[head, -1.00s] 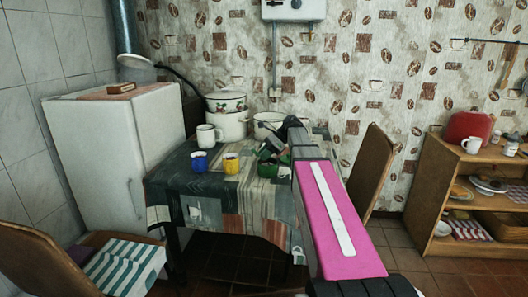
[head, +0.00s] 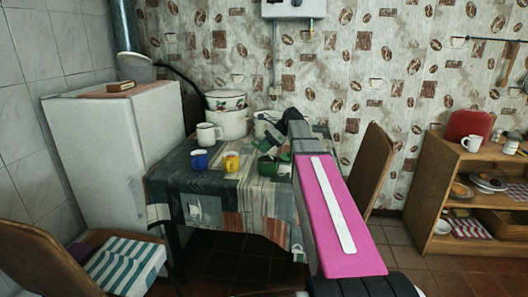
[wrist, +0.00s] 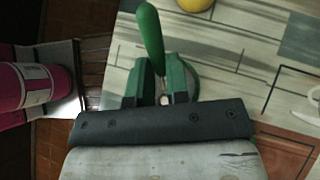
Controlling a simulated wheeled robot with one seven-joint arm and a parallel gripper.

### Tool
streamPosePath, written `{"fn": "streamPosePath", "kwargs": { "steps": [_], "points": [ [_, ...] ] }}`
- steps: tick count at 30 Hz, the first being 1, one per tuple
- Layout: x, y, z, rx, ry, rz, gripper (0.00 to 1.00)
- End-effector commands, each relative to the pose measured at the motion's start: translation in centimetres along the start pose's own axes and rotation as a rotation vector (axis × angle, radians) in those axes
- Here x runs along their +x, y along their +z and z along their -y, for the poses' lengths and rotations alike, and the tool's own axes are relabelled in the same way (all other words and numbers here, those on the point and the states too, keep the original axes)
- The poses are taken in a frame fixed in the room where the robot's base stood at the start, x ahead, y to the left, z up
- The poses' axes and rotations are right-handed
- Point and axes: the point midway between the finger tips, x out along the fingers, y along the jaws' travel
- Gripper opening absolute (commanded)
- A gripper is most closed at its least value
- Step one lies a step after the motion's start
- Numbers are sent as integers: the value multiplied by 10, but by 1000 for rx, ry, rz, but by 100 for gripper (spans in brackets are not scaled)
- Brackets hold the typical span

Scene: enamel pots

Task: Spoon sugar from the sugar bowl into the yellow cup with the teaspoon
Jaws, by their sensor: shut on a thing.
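My gripper (wrist: 161,86) is shut on the teaspoon, whose green handle (wrist: 150,38) sticks up between the fingers in the wrist view. The spoon's bowl is mostly hidden by the fingers. The green sugar bowl (head: 266,168) stands on the table, just in front of my gripper in the head view. Part of a round rim shows behind the right finger in the wrist view. Whether the spoon touches the bowl or carries sugar cannot be told. The yellow cup (head: 231,162) stands upright to the bowl's left; its edge also shows at the top of the wrist view (wrist: 195,4).
A blue mug (head: 199,160) stands left of the yellow cup. A white mug (head: 207,134) and stacked enamel pots (head: 231,124) stand behind on the patterned table (head: 190,185). A chair (head: 373,165) is close to the table's right side. The table's front is clear.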

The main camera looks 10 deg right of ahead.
Motion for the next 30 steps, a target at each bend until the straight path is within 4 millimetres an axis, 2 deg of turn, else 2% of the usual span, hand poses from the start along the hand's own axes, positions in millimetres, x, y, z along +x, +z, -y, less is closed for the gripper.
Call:
{"fn": "streamPosePath", "kwargs": {
  "steps": [7,24,30],
  "points": [
    [-7,10,0,-1,0,-19,0],
    [11,24,0,-2,1,-466,0],
    [14,26,0,0,0,-572,0]
  ]
}}
